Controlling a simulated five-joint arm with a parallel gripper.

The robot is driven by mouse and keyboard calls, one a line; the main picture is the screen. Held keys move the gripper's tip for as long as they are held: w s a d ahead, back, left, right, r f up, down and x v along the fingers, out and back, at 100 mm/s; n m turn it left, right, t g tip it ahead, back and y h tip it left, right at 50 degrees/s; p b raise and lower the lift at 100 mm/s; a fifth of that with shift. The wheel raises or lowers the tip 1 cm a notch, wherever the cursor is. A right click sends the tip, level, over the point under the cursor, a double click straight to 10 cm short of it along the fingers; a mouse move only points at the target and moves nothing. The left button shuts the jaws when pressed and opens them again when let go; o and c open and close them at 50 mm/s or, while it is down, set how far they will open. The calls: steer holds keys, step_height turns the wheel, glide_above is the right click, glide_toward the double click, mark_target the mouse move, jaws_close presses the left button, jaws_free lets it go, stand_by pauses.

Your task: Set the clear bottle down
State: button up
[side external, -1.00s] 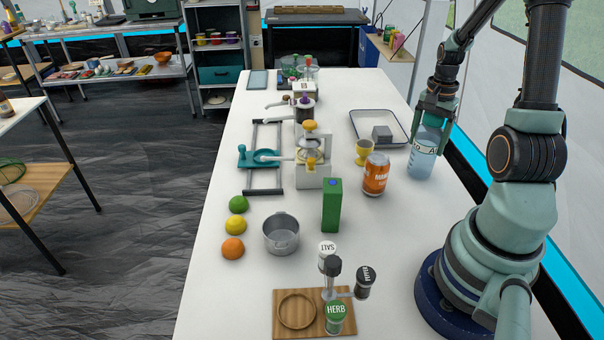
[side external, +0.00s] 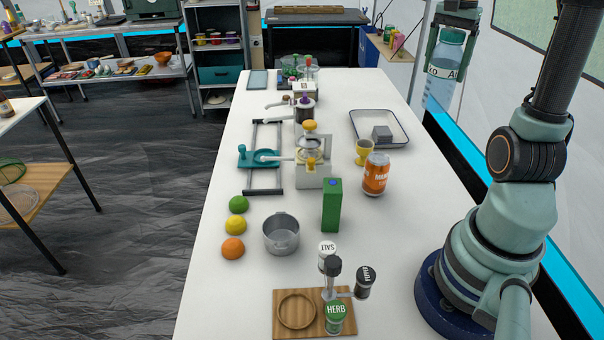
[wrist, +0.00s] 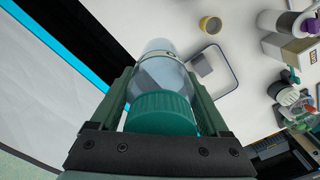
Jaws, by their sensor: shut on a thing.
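The clear bottle (side external: 442,75) has a teal cap and a pale label band with dark letters. It hangs upright, raised well above the table near its right edge in the side view. My gripper (side external: 452,38) is shut on the bottle near its cap, with a finger on each side. In the wrist view the bottle's teal cap (wrist: 160,112) and clear body (wrist: 158,68) sit between the two fingers (wrist: 160,98). The white table (side external: 415,240) shows bare surface below and in front of the bottle.
A white tray (side external: 399,140) with a grey block (side external: 381,133) lies left of the bottle. A yellow cup (side external: 364,152) and an orange can (side external: 375,175) stand nearer. A green box (side external: 332,205) and a metal pot (side external: 281,234) are farther left.

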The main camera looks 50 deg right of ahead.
steer(key=w+a+n, duration=0.6)
steer(key=w+a, duration=0.8)
steer(key=a, duration=0.4)
steer(key=w+a+n, duration=0.2)
steer(key=a+n, duration=0.3)
steer(key=a, duration=1.4)
steer(key=s+a+n, duration=0.3)
steer(key=s+a, duration=0.3)
steer(key=a, duration=0.6)
steer(key=s+a+n, duration=0.4)
steer(key=s+a, duration=0.1)
steer(key=a, duration=0.6)
step_height(320, 180, down, 20)
steer(key=shift+r, duration=0.25)
steer(key=shift+s+a+f, duration=0.1)
